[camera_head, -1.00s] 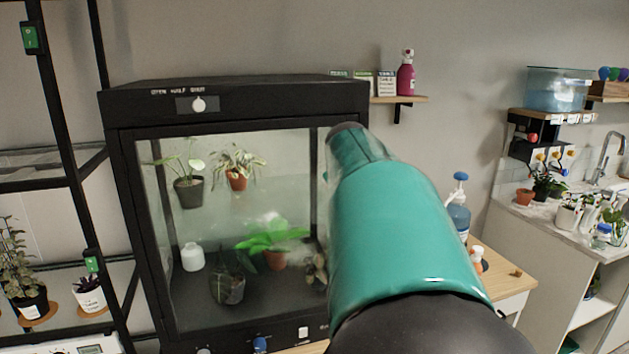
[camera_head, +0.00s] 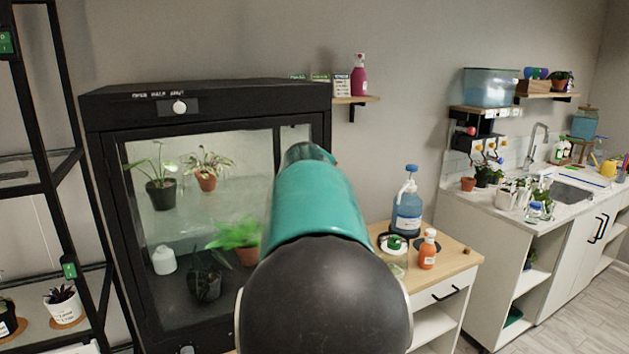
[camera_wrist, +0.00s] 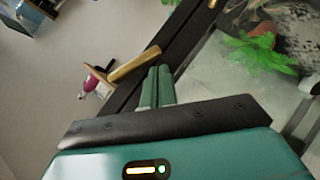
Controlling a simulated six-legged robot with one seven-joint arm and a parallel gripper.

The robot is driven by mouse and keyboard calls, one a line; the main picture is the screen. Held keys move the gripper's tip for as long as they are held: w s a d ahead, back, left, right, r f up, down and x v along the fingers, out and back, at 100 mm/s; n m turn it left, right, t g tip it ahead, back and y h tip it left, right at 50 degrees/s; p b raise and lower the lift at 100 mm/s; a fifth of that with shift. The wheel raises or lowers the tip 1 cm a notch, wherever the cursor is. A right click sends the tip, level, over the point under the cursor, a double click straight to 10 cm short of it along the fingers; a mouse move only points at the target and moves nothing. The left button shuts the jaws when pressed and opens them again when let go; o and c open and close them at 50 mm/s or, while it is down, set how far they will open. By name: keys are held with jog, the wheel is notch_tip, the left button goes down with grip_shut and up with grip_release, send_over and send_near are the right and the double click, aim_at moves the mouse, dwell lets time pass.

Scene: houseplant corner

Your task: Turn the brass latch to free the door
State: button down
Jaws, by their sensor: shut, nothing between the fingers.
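The brass latch (camera_wrist: 135,64) is a short gold bar in the wrist view, lying slantwise against the black door frame (camera_wrist: 190,40). My gripper (camera_wrist: 159,72) is shut and empty, its two green fingers together. The fingertips are close beside the latch's right end; I cannot tell whether they touch it. In the head view the black glass-fronted cabinet (camera_head: 205,93) stands at left, its glass door (camera_head: 215,275) looking closed. My green arm covers the door's right edge there, hiding the latch and my gripper.
Potted plants (camera_head: 160,190) and a white jar (camera_head: 164,260) are inside the cabinet. A wooden-topped side table (camera_head: 455,258) with a blue bottle (camera_head: 407,215) and an orange bottle (camera_head: 428,250) stands right of my arm. A small shelf (camera_head: 355,100) holds a magenta bottle (camera_head: 359,75).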

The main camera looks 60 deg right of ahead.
jog(key=shift+s+d+f, duration=0.2)
jog(key=shift+d+f, duration=0.1)
jog(key=shift+f, duration=0.35)
jog(key=shift+d, duration=0.1)
jog(key=shift+r, duration=0.8)
